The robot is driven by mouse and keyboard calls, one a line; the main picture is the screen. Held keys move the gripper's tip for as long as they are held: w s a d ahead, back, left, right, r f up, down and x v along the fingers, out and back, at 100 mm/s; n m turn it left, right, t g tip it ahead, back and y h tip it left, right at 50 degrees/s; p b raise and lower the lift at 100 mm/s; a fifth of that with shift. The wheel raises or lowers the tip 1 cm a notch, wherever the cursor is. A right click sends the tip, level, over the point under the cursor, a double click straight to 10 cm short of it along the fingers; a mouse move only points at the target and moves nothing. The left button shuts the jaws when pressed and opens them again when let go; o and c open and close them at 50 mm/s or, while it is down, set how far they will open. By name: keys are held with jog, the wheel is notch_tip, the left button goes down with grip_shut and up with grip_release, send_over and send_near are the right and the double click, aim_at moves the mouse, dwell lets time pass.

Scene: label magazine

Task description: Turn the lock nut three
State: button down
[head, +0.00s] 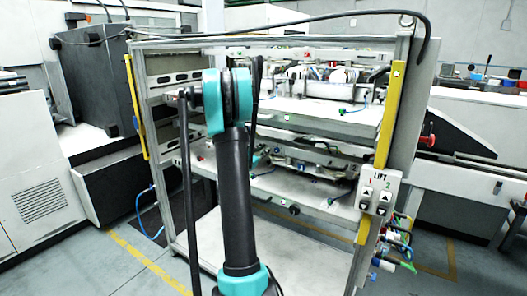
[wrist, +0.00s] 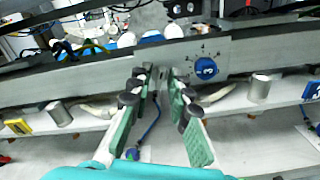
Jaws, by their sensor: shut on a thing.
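In the wrist view, a blue round piece marked 3 (wrist: 206,68) sits on the grey rail face, with small marks around it. My gripper (wrist: 157,78) is just to its left, with green-padded fingers reaching up to the rail. The fingers are shut on a small grey part at their tips, mostly hidden by the fingertips; I cannot tell whether it is the lock nut.
The magazine frame (head: 400,85) has several shelves and yellow side strips. A LIFT control box (head: 379,192) hangs on its right post. Grey cylinders (wrist: 260,88) and a blue cable (wrist: 151,125) lie below the rail. The shelf edges are close to the fingers.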

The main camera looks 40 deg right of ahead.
jog(key=shift+n, duration=2.1)
jog(key=c, duration=1.7)
grip_release()
jog(key=v, duration=1.2)
jog(key=shift+f, duration=0.1)
